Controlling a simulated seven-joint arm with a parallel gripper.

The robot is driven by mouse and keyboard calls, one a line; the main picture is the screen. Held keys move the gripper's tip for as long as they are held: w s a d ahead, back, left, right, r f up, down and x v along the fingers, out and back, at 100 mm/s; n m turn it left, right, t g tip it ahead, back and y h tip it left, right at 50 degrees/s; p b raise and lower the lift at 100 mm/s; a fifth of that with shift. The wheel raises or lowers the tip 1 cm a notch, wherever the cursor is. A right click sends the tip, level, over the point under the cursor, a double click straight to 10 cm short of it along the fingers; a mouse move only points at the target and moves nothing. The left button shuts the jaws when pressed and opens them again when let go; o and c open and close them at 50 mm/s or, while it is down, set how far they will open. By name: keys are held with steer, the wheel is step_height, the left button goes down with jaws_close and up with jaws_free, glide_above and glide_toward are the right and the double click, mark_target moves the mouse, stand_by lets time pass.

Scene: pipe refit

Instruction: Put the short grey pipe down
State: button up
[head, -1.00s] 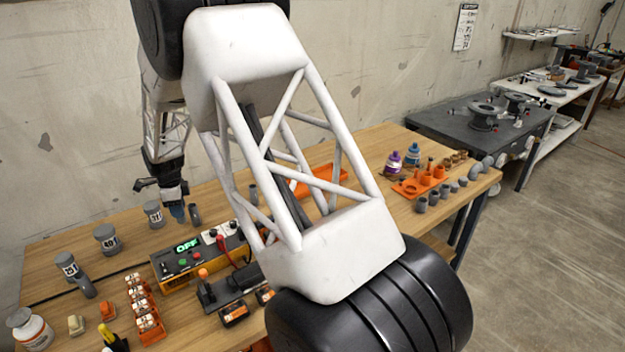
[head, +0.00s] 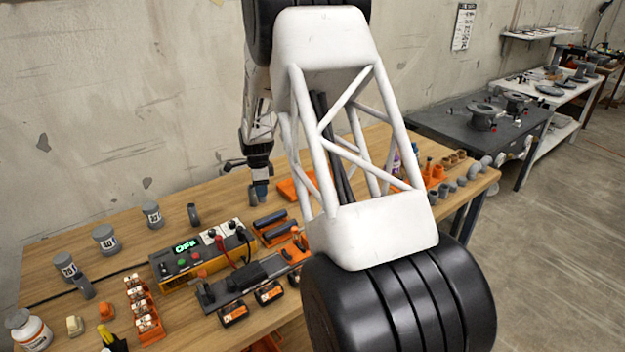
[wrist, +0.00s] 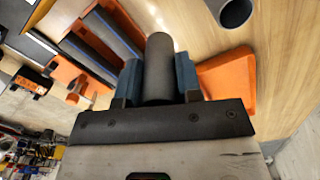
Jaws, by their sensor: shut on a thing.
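My gripper (head: 259,187) is over the back part of the wooden table, left of the orange tray in the head view. In the wrist view its two blue-padded fingers (wrist: 158,80) are shut on the short grey pipe (wrist: 159,60), one finger on each side. The pipe's lower end shows small in the head view (head: 261,196). Whether the pipe touches the table or hangs above it, I cannot tell.
An orange tray (wrist: 228,85) is close beside the gripper. Another grey pipe piece (head: 193,214) stands to the left. The power unit (head: 187,259) and an orange holder with dark bars (head: 270,232) stand in front. Bare wood (head: 222,200) lies around the gripper.

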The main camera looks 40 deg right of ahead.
steer(key=s+d, duration=0.3)
steer(key=d, duration=0.5)
steer(key=s+d+f, duration=0.1)
steer(key=s+d, duration=0.2)
steer(key=d, duration=0.5)
steer(key=shift+s, duration=0.4)
steer(key=shift+w+f, duration=0.1)
steer(key=shift+w, duration=0.05)
steer(key=w+d, duration=0.2)
steer(key=w, duration=0.2)
steer(key=w+d+f, duration=0.1)
steer(key=w+d, duration=0.2)
steer(key=w, duration=0.2)
steer(key=w+d, duration=0.2)
steer(key=w, duration=0.3)
steer(key=shift+d+f, duration=0.2)
steer(key=shift+d, duration=0.05)
steer(key=shift+s, duration=0.1)
steer(key=shift+f, duration=1.75)
steer(key=shift+f, duration=0.15)
steer(key=o, duration=0.9)
